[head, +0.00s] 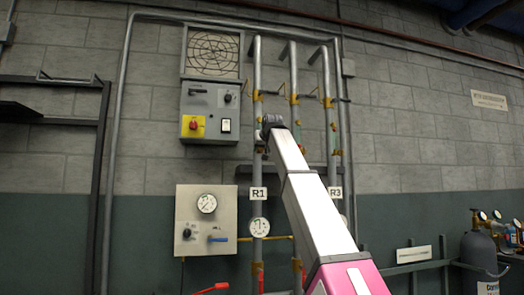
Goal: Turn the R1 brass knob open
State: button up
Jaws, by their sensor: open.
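The R1 label (258,193) is a white plate on the leftmost of three vertical grey pipes (257,65). A brass-coloured fitting (257,96) sits on this pipe above the label, with a thin yellow piece to its left. Which part is the R1 knob is too small to tell. My gripper (268,122) is a small dark shape at the far end of my arm, just below the brass fitting in the picture. It is open, and nothing shows between its jaws. My arm hides most of the middle pipe's lower part. Contact with the pipe cannot be told.
A round gauge (259,227) is on the R1 pipe below the label. A control box (210,112) and a gauge panel (206,220) are on the wall at left. The R3 label (335,193) marks the right pipe. A grey cylinder (479,250) stands at far right.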

jog(key=shift+w+a+f, duration=0.15)
jog(key=shift+w+f, duration=0.1)
jog(key=shift+w, duration=0.35)
jog(key=c, duration=0.9)
